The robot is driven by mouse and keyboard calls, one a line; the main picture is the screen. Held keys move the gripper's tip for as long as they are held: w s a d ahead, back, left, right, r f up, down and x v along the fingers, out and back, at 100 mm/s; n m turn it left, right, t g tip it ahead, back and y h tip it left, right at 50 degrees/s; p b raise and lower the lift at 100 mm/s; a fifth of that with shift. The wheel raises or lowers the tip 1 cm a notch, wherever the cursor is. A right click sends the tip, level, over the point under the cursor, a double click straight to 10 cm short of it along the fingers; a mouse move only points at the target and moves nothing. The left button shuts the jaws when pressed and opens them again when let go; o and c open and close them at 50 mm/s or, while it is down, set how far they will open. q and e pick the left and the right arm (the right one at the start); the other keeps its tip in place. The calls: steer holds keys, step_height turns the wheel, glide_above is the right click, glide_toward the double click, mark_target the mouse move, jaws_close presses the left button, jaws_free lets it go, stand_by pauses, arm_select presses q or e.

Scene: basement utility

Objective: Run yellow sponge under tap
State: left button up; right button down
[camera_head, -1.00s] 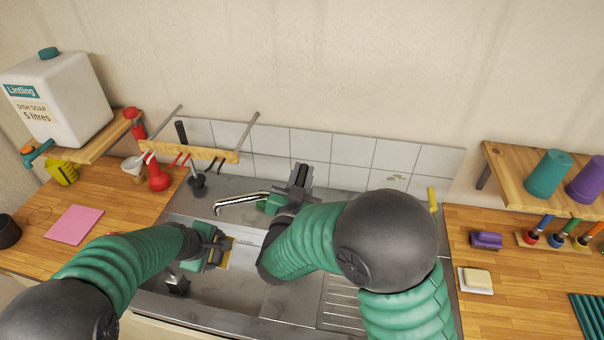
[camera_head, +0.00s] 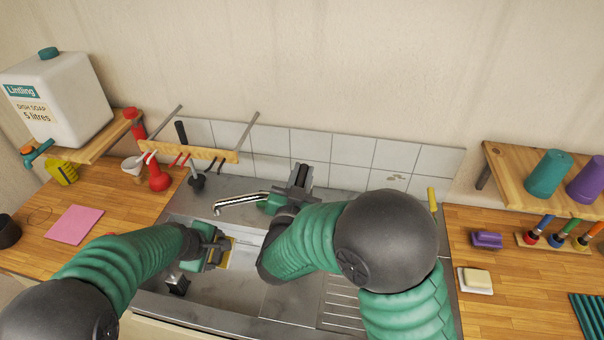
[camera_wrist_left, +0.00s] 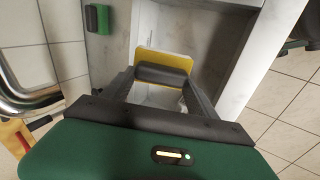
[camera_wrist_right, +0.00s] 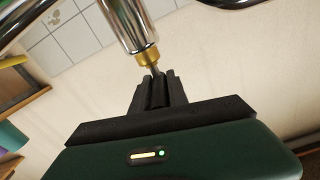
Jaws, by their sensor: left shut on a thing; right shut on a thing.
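The yellow sponge (camera_head: 229,257) is held in my left gripper (camera_head: 222,248) over the sink basin (camera_head: 235,290), below and close to the tap spout (camera_head: 240,200). In the left wrist view the sponge (camera_wrist_left: 165,57) stands out beyond a dark finger. My right gripper (camera_wrist_right: 155,90) is shut on a thin stem under a chrome tap part (camera_wrist_right: 130,25) with a brass ring. I cannot make out clear water flow.
A pink cloth (camera_head: 74,225) and a yellow item (camera_head: 62,171) lie on the left counter, below the soap container (camera_head: 62,100). A peg rack (camera_head: 190,150) stands behind the sink. Soap (camera_head: 476,280) and a purple brush (camera_head: 487,239) are on the right counter.

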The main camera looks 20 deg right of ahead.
mark_target(305, 171)
steer(key=n+y, duration=0.1)
steer(key=n+t+y, duration=0.1)
steer(key=shift+s+d+y, duration=0.1)
steer(key=shift+d+y, duration=0.15)
steer(key=shift+y, duration=0.05)
steer(key=shift+n+t+y, duration=0.6)
steer(key=shift+n+y, duration=0.1)
steer(key=shift+y, duration=0.4)
steer(key=c, duration=1.3)
jaws_free()
step_height(305, 171, up, 10)
steer(key=shift+f, duration=0.1)
